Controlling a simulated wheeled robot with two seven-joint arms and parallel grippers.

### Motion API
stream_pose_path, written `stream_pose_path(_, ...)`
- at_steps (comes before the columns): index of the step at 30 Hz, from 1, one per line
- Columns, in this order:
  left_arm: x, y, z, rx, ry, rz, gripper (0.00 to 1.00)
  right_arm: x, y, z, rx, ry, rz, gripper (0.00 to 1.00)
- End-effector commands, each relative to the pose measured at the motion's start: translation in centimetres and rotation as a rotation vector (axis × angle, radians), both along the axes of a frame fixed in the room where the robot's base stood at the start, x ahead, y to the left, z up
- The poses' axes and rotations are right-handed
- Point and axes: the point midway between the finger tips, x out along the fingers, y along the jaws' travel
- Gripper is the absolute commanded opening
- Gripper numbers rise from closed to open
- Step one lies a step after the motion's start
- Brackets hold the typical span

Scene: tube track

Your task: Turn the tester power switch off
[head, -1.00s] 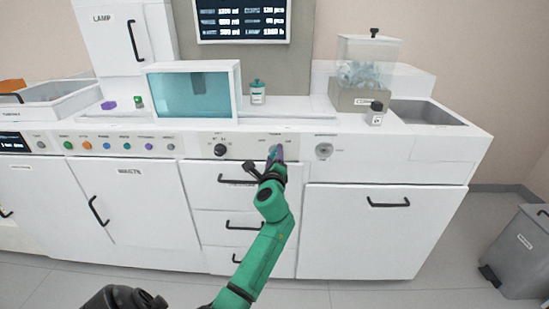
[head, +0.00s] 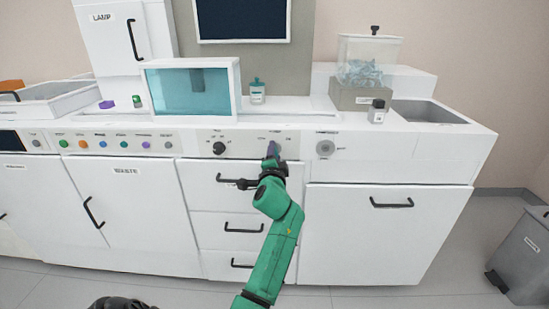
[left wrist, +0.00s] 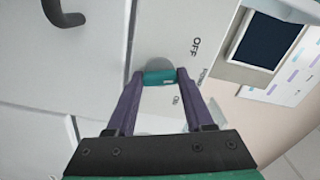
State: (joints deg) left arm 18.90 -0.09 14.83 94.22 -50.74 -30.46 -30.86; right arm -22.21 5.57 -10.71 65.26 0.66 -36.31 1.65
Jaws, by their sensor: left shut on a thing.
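The tester power switch (left wrist: 159,77) is a teal bar on a round grey base, with OFF, POWER and ON lettered beside it in the left wrist view. My left gripper (left wrist: 160,78) has its purple fingers shut on the two ends of the teal bar. In the head view the left gripper (head: 272,153) is at the front panel, between the black knob and the round grey dial, and mostly hides the switch. The large wall screen (head: 242,20) is dark. My right gripper is not in view.
The black knob (head: 219,148) is left of the switch and the round grey dial (head: 325,147) right of it. Drawers with black handles (head: 243,228) lie below. A teal-windowed box (head: 190,90) and a small bottle (head: 257,92) stand on the counter.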

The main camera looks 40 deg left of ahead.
Motion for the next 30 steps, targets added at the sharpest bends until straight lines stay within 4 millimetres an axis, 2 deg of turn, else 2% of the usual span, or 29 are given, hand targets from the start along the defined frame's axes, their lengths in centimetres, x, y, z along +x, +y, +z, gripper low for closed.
stream_pose_path(15, 0.0, 0.0, -0.3, -0.318, -0.235, 0.000, 0.00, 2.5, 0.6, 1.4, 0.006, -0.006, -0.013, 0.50)
stream_pose_path(30, 0.0, -0.1, -0.2, -0.395, -0.293, 0.000, 0.00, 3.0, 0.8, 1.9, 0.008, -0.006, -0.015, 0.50)
